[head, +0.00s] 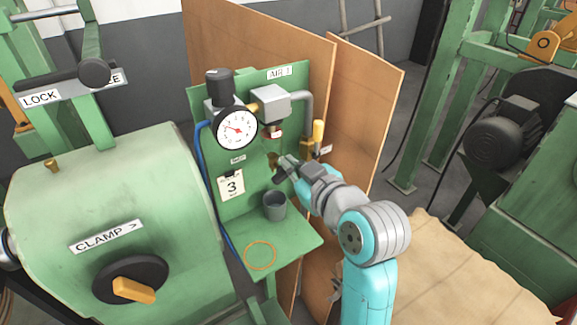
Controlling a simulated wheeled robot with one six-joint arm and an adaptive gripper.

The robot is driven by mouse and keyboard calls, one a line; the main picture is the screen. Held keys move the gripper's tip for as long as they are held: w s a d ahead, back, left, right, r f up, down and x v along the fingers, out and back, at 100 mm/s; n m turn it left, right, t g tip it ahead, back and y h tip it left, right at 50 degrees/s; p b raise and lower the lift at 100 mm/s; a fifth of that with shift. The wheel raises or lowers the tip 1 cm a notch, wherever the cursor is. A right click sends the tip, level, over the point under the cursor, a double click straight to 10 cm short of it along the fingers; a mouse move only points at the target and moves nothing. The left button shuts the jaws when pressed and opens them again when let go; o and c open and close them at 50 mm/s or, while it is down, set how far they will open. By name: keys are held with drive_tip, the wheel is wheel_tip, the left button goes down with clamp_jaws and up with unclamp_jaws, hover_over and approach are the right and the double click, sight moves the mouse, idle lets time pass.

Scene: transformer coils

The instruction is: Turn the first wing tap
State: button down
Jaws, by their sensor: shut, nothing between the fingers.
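My gripper (281,171) is at the green panel marked AIR 1 (255,98), coming in from the right, with its fingers shut. A small brass fitting (272,159), which looks like a wing tap, sits on the panel right beside the fingertips. The gripper partly covers it, so I cannot tell whether they touch or how its wings are turned. A second fitting with a yellow upright handle (318,131) stands at the panel's right edge, above my wrist.
A pressure gauge (237,128), a grey box (271,103) and a pipe sit above. The green clamp machine (110,200) fills the left; wooden boards (365,110) stand behind.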

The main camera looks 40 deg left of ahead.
drive_tip(key=shift+w+d+f+m+g, duration=0.15)
drive_tip(key=shift+w+m+g, duration=0.2)
drive_tip(key=shift+m, duration=0.45)
idle(0.4)
